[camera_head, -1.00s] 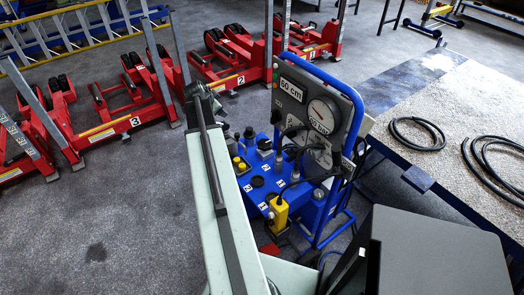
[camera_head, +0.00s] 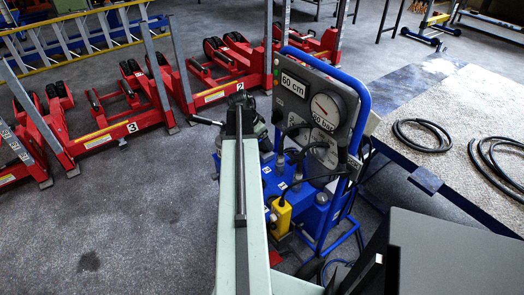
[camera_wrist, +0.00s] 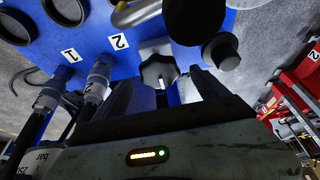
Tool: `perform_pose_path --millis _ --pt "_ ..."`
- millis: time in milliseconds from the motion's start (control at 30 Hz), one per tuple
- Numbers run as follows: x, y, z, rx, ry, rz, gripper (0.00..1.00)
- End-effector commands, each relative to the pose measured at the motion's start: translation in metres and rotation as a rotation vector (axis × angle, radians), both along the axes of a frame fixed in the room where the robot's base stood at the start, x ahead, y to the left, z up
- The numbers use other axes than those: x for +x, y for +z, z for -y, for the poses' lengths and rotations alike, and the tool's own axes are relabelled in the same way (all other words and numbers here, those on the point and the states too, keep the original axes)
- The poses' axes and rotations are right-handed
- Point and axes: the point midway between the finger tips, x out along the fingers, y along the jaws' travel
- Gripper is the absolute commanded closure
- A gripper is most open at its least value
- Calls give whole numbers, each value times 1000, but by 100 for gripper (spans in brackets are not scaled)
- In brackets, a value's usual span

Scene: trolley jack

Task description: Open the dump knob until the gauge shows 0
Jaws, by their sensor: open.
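The black star-shaped dump knob (camera_wrist: 159,70) is on the blue pump unit (camera_wrist: 85,38) in the wrist view, close to label 2. My gripper (camera_wrist: 162,82) is open, with one dark finger at each side of the knob's near edge. I cannot tell whether either finger touches it. In the head view, the round gauge (camera_head: 325,108) is on the grey panel (camera_head: 294,108) of the blue trolley (camera_head: 365,100), below a "60 cm" display. Its exact reading is too small to tell. My pale green arm hides the knob and gripper there.
Hose fittings (camera_wrist: 98,78) and black caps (camera_wrist: 66,10) surround the knob. A yellow box (camera_head: 281,216) hangs at the trolley. Red jacks (camera_head: 110,135) stand on the left and behind. Black hoses (camera_head: 421,134) lie on the surface at right. Floor at front left is clear.

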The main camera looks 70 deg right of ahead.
Motion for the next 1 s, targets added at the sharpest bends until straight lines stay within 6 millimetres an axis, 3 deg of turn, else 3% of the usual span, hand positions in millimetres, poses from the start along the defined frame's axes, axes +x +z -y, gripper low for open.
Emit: perform_pose_path --millis 33,100,400,600,633,667,1000 --pt "-1 -17 3 0 -1 0 17" --pt "-3 -23 6 0 0 0 17" --pt "-4 -22 7 0 2 0 19" --pt "-3 -22 7 -1 3 0 75" --pt "-3 -22 7 -2 3 1 79" --pt "-1 -22 -6 -2 9 1 79" --pt "-2 -22 5 -3 72 0 79"
